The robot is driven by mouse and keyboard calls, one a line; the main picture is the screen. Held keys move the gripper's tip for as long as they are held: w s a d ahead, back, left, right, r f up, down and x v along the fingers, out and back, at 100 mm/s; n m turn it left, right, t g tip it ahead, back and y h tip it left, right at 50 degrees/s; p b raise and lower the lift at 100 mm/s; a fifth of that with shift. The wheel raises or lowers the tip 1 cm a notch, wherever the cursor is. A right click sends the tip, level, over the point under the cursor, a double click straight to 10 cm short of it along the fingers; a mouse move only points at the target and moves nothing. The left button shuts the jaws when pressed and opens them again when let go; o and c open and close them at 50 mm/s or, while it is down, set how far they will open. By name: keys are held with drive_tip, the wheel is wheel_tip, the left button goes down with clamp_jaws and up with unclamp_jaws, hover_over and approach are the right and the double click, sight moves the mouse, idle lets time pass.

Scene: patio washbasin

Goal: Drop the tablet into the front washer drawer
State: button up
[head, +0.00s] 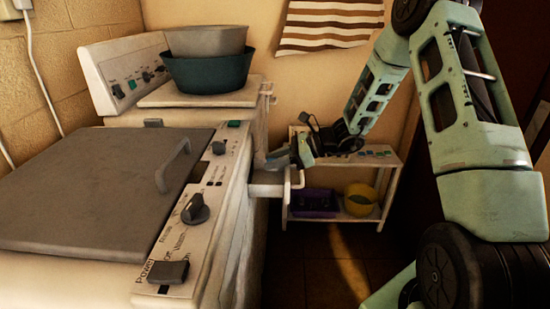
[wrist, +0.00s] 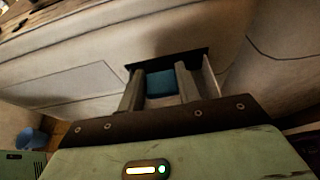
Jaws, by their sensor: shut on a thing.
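The front washer drawer (head: 268,190) is pulled out from the washer's side in the head view, with its pale handle at the outer end. My gripper (head: 272,160) is just above the drawer. In the wrist view my gripper (wrist: 160,85) has its two grey fingers on either side of the blue tablet (wrist: 160,83), shut on it. The drawer (wrist: 210,76) lies behind the fingers there, with its dark slot and pale side wall showing. My fingers hide part of the tablet and drawer. The tablet cannot be made out in the head view.
The washer's grey lid (head: 95,185) is closed, with a control panel (head: 195,205) beside it. A second machine behind bears stacked basins (head: 208,72). A low shelf (head: 375,158) with a yellow bowl (head: 360,198) and purple tray (head: 315,202) stands beyond the drawer.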

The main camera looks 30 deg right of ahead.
drive_tip(key=o, duration=1)
drive_tip(key=shift+o, duration=0.2)
drive_tip(key=shift+s+d, duration=0.1)
drive_tip(key=b+v, duration=0.1)
drive_tip(key=v, duration=1.6)
